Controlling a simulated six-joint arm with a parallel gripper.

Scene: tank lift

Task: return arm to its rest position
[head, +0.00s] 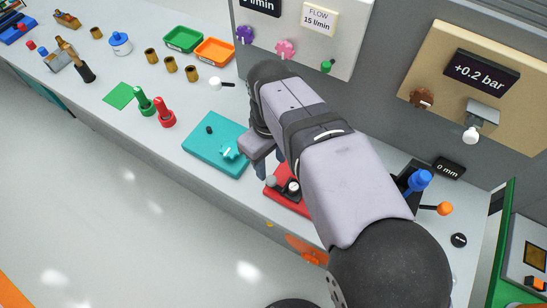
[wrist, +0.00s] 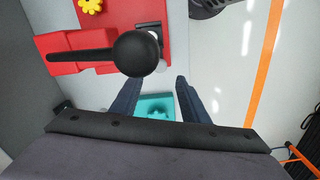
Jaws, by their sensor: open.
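My gripper (head: 268,172) hangs over the bench between the teal box (head: 200,152) and the red box (head: 275,200). It is open; in the wrist view its two dark fingers (wrist: 158,80) are apart with nothing between them. The black ball knob (wrist: 138,54) on a lever of the red box (wrist: 70,55) shows just beyond the fingertips; I cannot tell whether it is touched. The teal box (wrist: 155,101) shows behind the fingers. My arm hides part of the red box in the head view.
A blue-topped lever (head: 419,180) and an orange knob (head: 445,208) stand to the right of my arm. Green and red handled tools (head: 165,113), brass cylinders (head: 171,65) and trays lie left. Open floor (head: 120,215) lies in front.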

